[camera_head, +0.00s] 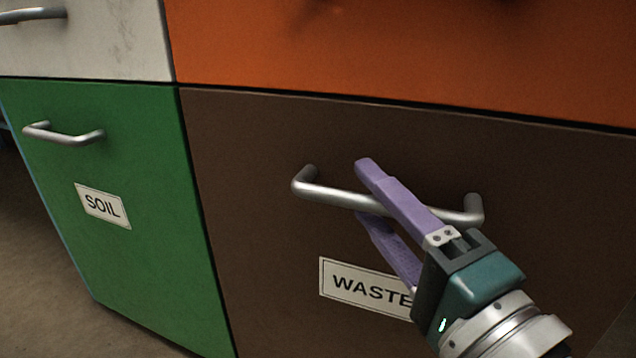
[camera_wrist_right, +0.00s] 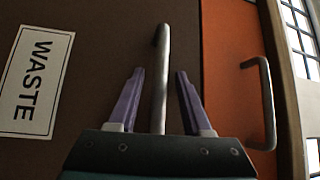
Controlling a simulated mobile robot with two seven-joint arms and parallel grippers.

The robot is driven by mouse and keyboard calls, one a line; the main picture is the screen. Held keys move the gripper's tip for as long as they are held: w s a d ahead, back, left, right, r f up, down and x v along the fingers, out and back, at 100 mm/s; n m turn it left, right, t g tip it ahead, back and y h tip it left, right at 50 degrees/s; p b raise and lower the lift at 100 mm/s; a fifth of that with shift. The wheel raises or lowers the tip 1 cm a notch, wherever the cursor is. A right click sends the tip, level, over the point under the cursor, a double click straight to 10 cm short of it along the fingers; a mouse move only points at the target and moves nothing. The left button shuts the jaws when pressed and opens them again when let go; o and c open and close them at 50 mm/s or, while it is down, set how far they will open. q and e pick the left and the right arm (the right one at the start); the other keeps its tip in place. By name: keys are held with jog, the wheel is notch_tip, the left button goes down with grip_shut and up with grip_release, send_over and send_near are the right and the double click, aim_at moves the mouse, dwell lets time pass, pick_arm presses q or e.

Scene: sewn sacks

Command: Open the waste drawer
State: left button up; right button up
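The waste drawer (camera_head: 262,200) is a brown front with a silver bar handle (camera_head: 335,197) and a white WASTE label (camera_head: 350,285) below it. It appears closed, in line with the fronts beside it. My right gripper (camera_head: 363,188) is at the handle, one purple finger above the bar and one below. In the right wrist view, the handle (camera_wrist_right: 162,60) runs between the two spread fingers (camera_wrist_right: 158,85), with a gap on each side. The gripper partly covers the handle and the label's right end. My left gripper is not in view.
A green front (camera_head: 150,260) with a SOIL label (camera_head: 103,206) and its own handle (camera_head: 62,135) is at the left. An orange front (camera_head: 400,50) and a light grey one (camera_head: 100,45) are above. Bare floor (camera_head: 50,270) shows at lower left.

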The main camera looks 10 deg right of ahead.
grip_shut()
dwell(1.2)
